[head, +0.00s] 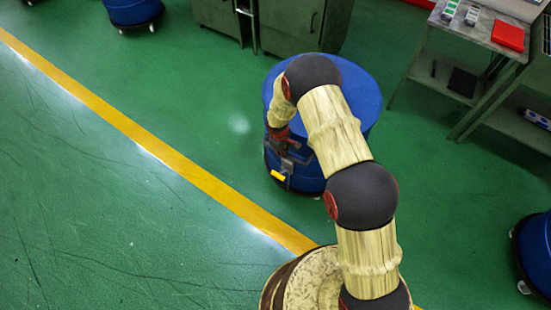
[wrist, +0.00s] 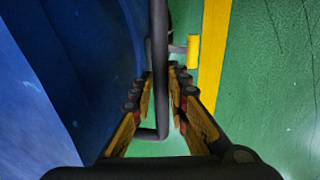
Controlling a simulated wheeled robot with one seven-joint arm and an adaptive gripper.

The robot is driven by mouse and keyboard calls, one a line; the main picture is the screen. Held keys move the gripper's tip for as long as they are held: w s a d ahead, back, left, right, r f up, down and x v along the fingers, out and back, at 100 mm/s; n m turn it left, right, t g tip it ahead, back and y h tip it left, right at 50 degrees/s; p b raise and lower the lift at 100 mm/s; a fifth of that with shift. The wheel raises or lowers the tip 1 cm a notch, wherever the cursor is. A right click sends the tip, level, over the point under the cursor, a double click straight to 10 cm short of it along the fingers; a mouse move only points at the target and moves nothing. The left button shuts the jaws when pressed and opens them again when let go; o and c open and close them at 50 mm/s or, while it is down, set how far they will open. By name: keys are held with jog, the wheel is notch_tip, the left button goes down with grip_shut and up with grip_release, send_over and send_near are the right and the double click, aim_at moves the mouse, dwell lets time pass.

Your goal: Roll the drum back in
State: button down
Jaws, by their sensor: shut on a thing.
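The blue drum (head: 362,88) stands on the green floor, to the right of the yellow line, partly hidden behind my arm. It also fills the left of the wrist view (wrist: 60,75). A dark bar handle (wrist: 158,50) stands out from the drum's side, with a small yellow piece (head: 278,176) near it. My gripper (head: 288,150) is at the drum's near left side. In the wrist view my gripper's fingers (wrist: 161,95) are on both sides of the handle bar and shut on it.
The yellow floor line (head: 150,145) runs diagonally past the drum. Grey-green cabinets (head: 300,22) stand behind the drum. A workbench (head: 463,38) with a red box (head: 508,36) is at right. Other blue drums stand at top left (head: 134,10) and right edge (head: 537,250). The left floor is clear.

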jog(key=w+d+b, duration=0.3)
jog(key=w+d, duration=1.1)
jog(key=w, duration=0.4)
jog(key=shift+w+r, duration=0.15)
jog(key=c, duration=2)
grip_release()
jog(key=shift+d, duration=0.15)
jog(key=shift+c, duration=0.2)
jog(key=o, duration=0.3)
jog(key=r, duration=0.3)
jog(key=s+a+r, duration=0.1)
jog(key=r, duration=0.3)
jog(key=s+r, duration=0.1)
jog(key=r, duration=0.3)
jog(key=shift+a+r, duration=0.2)
jog(key=shift+a, duration=0.05)
